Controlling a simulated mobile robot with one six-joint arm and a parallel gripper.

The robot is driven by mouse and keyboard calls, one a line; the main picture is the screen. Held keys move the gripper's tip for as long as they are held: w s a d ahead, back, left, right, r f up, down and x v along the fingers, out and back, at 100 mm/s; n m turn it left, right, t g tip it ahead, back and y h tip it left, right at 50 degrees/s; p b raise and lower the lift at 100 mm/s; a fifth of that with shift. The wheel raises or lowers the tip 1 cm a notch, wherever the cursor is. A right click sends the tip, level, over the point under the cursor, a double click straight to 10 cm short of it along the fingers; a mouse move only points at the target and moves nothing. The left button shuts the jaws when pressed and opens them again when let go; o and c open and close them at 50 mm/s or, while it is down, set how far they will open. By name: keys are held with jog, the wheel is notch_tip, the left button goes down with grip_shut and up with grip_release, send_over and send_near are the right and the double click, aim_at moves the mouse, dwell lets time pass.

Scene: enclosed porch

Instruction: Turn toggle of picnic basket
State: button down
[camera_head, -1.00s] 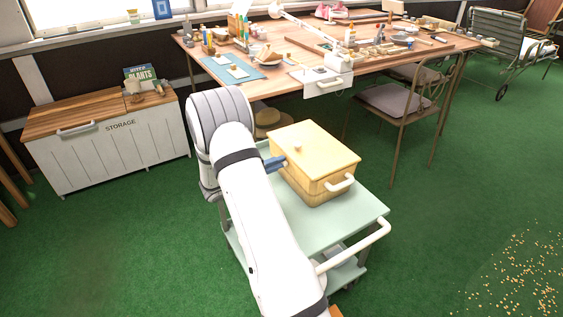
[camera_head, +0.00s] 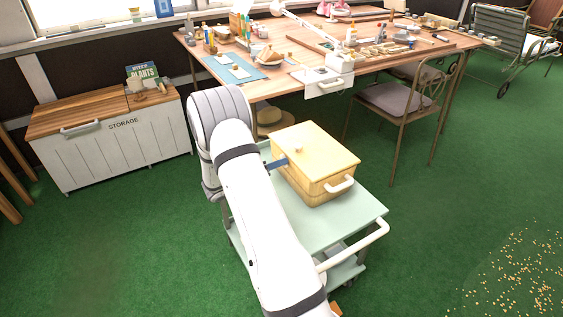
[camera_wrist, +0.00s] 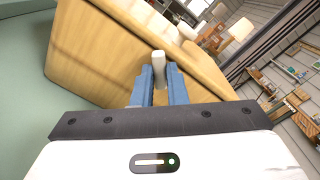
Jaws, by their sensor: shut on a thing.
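The picnic basket (camera_head: 319,180), a pale wooden box with a flat lid and a white handle (camera_head: 340,185), stands on the light green trolley. A small pale knob (camera_head: 298,149) shows at the lid's left edge. In the wrist view the basket's wooden side (camera_wrist: 100,60) fills the upper left. The pale toggle (camera_wrist: 158,62) sticks out there between the blue fingers of my gripper (camera_wrist: 158,84). My gripper is shut on the toggle. In the head view my arm hides most of the gripper, and only a blue finger (camera_head: 277,164) shows against the basket's left side.
The trolley top (camera_head: 325,225) has free room in front of the basket, with a white push handle (camera_head: 355,246) at its right. A cluttered wooden table (camera_head: 300,72) stands behind, with a chair (camera_head: 397,100) at its right. A storage chest (camera_head: 110,150) is at the left.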

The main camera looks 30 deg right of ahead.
jog(key=shift+s+r+m+b, duration=0.1)
jog(key=shift+m+b, duration=0.3)
jog(key=shift+m, duration=1)
jog(key=shift+s+f+m+b, duration=0.15)
jog(key=shift+m+b, duration=0.2)
jog(key=shift+m, duration=1.05)
jog(key=shift+s+r+m+b, duration=0.15)
jog(key=shift+m+b, duration=0.25)
jog(key=shift+m, duration=1)
jog(key=c, duration=1.4)
grip_release()
jog(key=shift+c, duration=0.2)
jog(key=a+p, duration=0.1)
jog(key=a, duration=0.6)
jog(key=shift+w+a, duration=0.25)
jog(key=shift+a, duration=0.15)
